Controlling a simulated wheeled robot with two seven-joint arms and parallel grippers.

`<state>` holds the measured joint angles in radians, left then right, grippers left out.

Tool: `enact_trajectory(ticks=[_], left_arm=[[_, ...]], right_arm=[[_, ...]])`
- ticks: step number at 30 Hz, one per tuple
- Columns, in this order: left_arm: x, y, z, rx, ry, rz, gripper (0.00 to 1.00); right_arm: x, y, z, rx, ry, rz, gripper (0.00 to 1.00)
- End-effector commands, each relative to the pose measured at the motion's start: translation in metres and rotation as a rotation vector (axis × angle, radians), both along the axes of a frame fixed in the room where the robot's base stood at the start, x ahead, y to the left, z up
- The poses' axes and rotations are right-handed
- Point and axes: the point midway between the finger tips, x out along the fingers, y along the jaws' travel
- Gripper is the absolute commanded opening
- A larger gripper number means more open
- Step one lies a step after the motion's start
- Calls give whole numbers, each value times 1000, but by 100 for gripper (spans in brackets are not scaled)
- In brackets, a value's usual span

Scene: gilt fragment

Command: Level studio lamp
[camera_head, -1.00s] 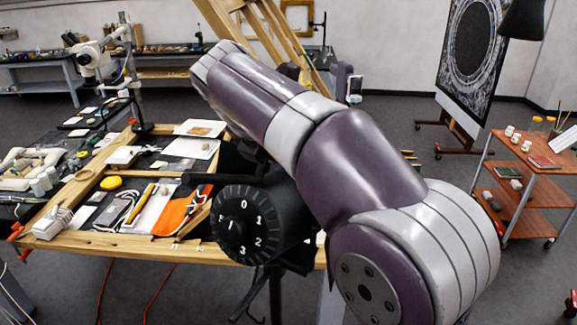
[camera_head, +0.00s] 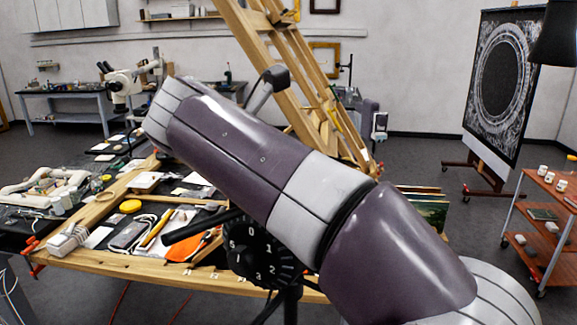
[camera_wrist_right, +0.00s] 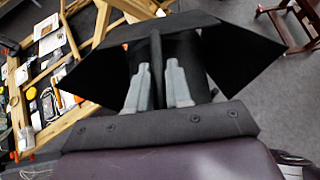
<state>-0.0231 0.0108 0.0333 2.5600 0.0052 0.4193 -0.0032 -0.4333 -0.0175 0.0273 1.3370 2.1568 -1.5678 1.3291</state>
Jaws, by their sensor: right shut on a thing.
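The black studio lamp (camera_head: 265,252) stands at the near edge of the wooden table in the head view, with a numbered dial facing me and a black bar sticking out to the left. My right arm crosses in front and hides much of it. In the right wrist view, the lamp's dark flaps (camera_wrist_right: 240,58) spread to both sides. My right gripper (camera_wrist_right: 158,66) has its grey fingers close on either side of a thin dark bar of the lamp and is shut on it. The left gripper is in neither view.
The wooden-framed table (camera_head: 150,270) holds papers, tools, an orange cloth (camera_head: 185,248) and a white adapter (camera_head: 67,240). A wooden easel (camera_head: 300,75) stands behind my arm. A shelf cart (camera_head: 548,225) stands at the right; the floor before it is clear.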

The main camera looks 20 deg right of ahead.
Motion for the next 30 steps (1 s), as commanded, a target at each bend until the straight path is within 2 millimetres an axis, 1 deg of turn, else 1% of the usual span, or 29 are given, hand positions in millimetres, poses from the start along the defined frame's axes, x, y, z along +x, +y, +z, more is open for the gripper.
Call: enact_trajectory(ticks=[1, 4, 5, 6, 7, 15, 19, 22, 25, 30], left_arm=[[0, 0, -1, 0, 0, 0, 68], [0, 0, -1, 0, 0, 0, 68], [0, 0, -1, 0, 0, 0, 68], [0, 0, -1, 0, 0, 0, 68], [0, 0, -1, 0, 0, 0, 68], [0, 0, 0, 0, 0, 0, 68], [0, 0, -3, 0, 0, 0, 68], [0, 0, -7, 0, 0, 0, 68], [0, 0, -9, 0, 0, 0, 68], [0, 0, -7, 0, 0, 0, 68]], right_arm=[[0, 1, -5, 3, 13, 0, 0], [0, 1, -5, 3, 13, 0, 0], [0, 1, -5, 3, 13, 0, 22], [0, 1, -4, 2, 12, 0, 35], [0, 1, -4, 2, 12, 0, 40], [0, 1, -2, 2, 5, 1, 40], [-4, 9, 3, 2, 2, 4, 40], [-13, 22, 12, 3, 1, 6, 40], [-24, 40, 26, 4, 1, 7, 40], [-42, 69, 49, 2, 5, 7, 40]])
